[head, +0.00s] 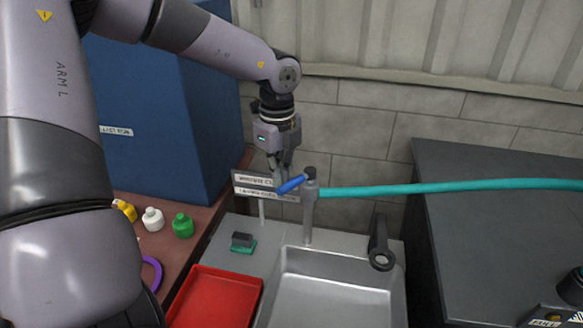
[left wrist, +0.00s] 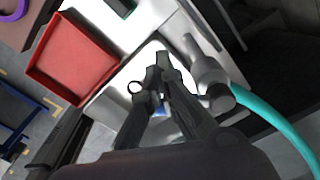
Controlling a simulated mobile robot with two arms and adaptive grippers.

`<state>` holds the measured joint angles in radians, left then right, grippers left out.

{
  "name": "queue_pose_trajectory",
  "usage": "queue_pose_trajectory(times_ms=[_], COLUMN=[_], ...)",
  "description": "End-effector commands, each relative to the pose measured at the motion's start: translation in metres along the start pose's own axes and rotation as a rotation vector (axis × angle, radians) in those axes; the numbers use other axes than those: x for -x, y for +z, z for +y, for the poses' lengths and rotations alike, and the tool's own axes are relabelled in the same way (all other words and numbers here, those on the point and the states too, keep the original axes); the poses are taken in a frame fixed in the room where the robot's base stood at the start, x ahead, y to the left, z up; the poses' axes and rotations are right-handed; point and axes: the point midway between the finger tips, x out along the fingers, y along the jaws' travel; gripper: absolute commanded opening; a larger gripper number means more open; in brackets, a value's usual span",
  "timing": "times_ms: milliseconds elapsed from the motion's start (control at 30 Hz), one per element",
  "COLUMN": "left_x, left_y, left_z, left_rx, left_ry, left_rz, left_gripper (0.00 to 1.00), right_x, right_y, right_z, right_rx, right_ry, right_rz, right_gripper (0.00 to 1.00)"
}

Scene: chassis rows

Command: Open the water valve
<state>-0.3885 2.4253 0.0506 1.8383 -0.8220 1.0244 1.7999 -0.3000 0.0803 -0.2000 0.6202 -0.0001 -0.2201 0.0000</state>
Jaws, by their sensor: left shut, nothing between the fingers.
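The water valve is a grey standpipe (head: 308,215) at the back of the sink, with a blue lever (head: 292,185) pointing left and a teal hose (head: 430,187) running right. My left gripper (head: 279,180) points down at the lever, its fingers shut with nothing between them. In the left wrist view the shut fingers (left wrist: 163,62) are beside the pipe (left wrist: 206,70), and a bit of the blue lever (left wrist: 160,106) shows behind them. I cannot tell whether they touch the lever.
A metal sink basin (head: 332,300) lies in front of the valve. A red tray (head: 215,300), a sponge-like block (head: 243,243) and small bottles (head: 183,225) are to the left. A dark counter (head: 490,220) is to the right.

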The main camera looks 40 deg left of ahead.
Motion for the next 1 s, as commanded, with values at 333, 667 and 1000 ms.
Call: queue_pose_trajectory(times_ms=[333, 667, 1000], left_x=[0.01, 0.043, 0.071], left_y=[-0.003, -0.003, -0.003], left_z=[0.001, 0.001, 0.001], left_rx=[0.0, -0.001, -0.001], left_ry=[-0.003, -0.003, -0.001], left_rz=[0.0, -0.001, 0.0], left_gripper=[0.0, 0.0, 0.0], right_x=[0.002, 0.016, 0.028], right_y=[0.0, -0.001, -0.003], right_z=[0.0, 0.0, 0.0], right_rx=[0.0, 0.0, 0.0], right_ry=[0.0, 0.0, 0.0], right_rz=[0.0, 0.0, 0.0], right_gripper=[0.48, 0.48, 0.48])
